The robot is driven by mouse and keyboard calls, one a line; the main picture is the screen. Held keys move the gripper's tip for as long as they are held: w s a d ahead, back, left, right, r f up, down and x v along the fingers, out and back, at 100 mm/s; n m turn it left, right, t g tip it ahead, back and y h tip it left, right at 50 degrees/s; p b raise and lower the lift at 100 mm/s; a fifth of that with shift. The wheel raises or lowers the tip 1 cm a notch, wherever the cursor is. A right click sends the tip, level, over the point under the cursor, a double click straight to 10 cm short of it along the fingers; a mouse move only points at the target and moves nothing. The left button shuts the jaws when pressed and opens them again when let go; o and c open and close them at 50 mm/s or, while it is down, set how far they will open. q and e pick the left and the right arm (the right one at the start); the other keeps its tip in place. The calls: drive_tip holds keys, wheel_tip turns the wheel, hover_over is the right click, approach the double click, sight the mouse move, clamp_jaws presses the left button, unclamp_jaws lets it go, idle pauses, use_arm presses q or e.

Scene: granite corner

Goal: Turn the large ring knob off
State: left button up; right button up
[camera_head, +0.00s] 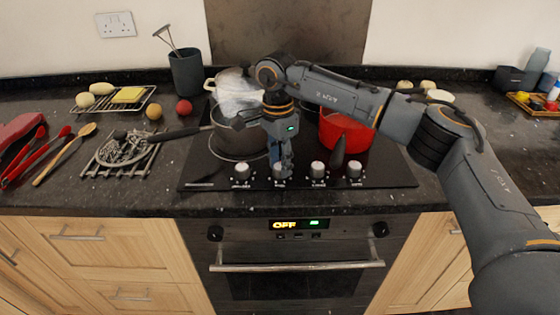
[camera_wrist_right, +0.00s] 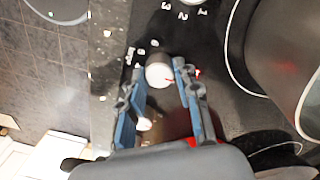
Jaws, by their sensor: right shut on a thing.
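A row of several pale round knobs runs along the front of the black hob (camera_head: 385,180). Their labels are too small to read, so I cannot tell which is the large ring knob. My right gripper (camera_head: 280,166) points down at the second knob from the left and mostly covers it. In the wrist view the blue fingers of my right gripper (camera_wrist_right: 158,85) are shut on that knob (camera_wrist_right: 158,75), with white dial marks beside it. The leftmost knob (camera_head: 242,170) and the two knobs to the right (camera_head: 318,169) (camera_head: 355,169) are free. My left gripper is out of view.
A grey saucepan (camera_head: 238,143) stands behind the left knobs, its handle reaching left. A red pot (camera_head: 347,130) stands behind the right knobs. The oven display (camera_head: 299,224) below reads OFF. Utensils and a rack (camera_head: 115,170) lie on the left worktop.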

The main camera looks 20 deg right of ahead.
sight(279, 164)
drive_tip(key=shift+r, duration=0.1)
drive_tip(key=o, duration=1.1)
drive_tip(key=shift+o, duration=0.2)
wheel_tip(279, 164, up, 12)
drive_tip(key=shift+w+a, duration=0.15)
drive_tip(key=shift+w, duration=0.15)
